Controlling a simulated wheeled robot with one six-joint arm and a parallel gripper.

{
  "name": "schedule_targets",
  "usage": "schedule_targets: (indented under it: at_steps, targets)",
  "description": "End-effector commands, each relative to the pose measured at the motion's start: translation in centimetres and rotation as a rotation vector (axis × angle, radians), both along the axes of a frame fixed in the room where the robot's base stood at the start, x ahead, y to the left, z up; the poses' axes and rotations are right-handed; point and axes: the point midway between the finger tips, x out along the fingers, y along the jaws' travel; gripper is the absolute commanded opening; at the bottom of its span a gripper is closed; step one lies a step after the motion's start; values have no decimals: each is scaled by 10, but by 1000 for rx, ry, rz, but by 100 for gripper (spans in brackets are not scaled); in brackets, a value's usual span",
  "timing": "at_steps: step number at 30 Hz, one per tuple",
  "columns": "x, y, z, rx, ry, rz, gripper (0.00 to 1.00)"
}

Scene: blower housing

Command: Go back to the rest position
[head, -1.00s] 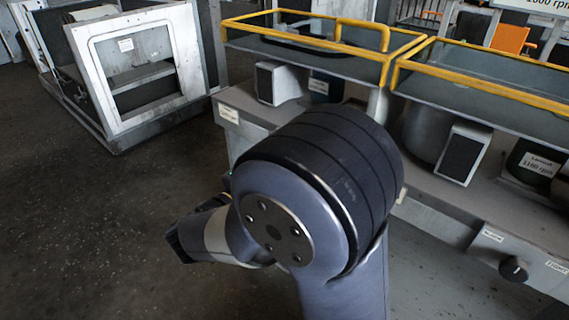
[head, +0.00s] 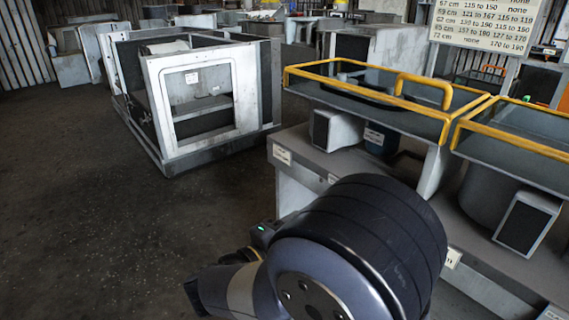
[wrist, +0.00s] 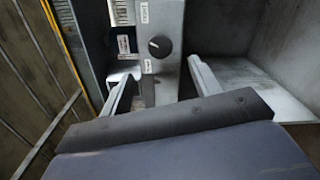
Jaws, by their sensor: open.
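My gripper (wrist: 160,85) shows in the wrist view with its two pale fingers spread apart and nothing between them. Beyond the fingers is a grey panel with a black knob (wrist: 160,46) and small white labels. I cannot tell how far the fingers are from the panel. In the head view my arm fills the lower middle, in front of the bench, and the gripper's fingers cannot be made out there.
A grey bench (head: 300,162) with yellow-railed guards (head: 375,97) stands at the right. An open metal housing frame (head: 205,110) stands on the floor at the left. A white sign with printed figures (head: 488,25) is at upper right. The dark floor (head: 90,220) at lower left is clear.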

Motion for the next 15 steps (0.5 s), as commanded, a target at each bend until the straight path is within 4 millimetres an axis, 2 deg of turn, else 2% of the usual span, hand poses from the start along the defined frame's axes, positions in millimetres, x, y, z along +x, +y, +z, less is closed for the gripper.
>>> schedule_targets:
  at_steps: [15]
  targets:
    - [46, -65, -1, 0, 0, -5, 60]
